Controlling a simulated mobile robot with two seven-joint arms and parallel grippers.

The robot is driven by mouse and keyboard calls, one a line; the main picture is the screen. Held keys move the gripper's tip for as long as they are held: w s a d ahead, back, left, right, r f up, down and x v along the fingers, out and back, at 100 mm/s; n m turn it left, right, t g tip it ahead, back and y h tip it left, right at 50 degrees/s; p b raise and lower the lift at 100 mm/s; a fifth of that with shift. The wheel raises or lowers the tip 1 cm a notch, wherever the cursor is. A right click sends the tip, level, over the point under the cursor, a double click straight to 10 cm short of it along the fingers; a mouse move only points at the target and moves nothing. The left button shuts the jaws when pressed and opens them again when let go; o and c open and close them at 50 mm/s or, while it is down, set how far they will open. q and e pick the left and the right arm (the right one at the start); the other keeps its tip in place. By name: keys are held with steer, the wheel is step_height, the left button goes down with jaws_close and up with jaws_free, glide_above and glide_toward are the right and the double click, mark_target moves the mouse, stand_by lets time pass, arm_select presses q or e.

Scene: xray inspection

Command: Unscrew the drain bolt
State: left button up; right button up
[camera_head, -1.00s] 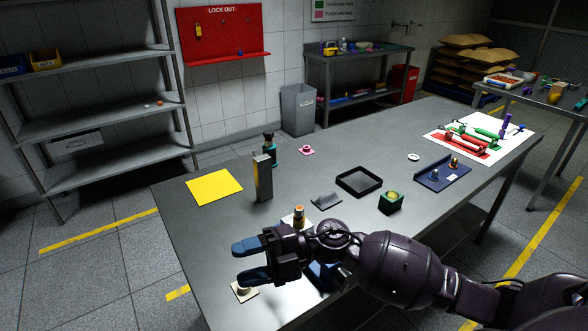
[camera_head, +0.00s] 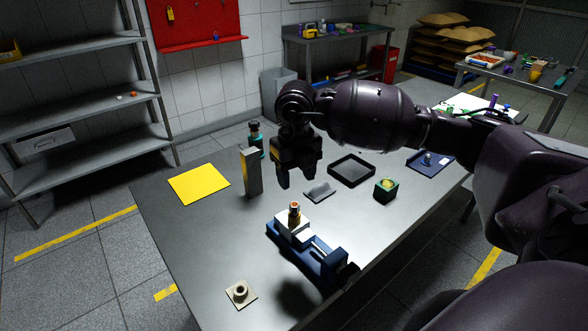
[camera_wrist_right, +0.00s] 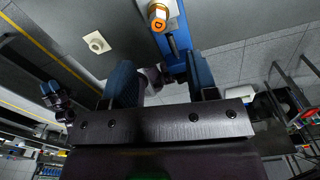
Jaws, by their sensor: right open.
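The drain bolt (camera_head: 294,211) stands upright with an orange top in a pale block (camera_head: 291,231). The block is clamped in a blue vise (camera_head: 313,257) at the table's near side. My right gripper (camera_head: 296,179) is open, empty and pointing down, above and behind the bolt in the head view and apart from it. In the right wrist view the bolt (camera_wrist_right: 158,17) shows its orange hex end marked D, beyond the open fingers at the top edge. What seems to be my left gripper (camera_wrist_right: 53,94) is small and dark at the left of the wrist view; its jaws are unclear.
A square plate with a round socket (camera_head: 240,291) lies left of the vise. The table's front left is mostly clear.

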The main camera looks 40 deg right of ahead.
mark_target(296, 205)
step_height(296, 205, down, 10)
steer(key=shift+r, duration=0.25)
steer(key=shift+c, duration=0.3)
jaws_close()
stand_by(0.4)
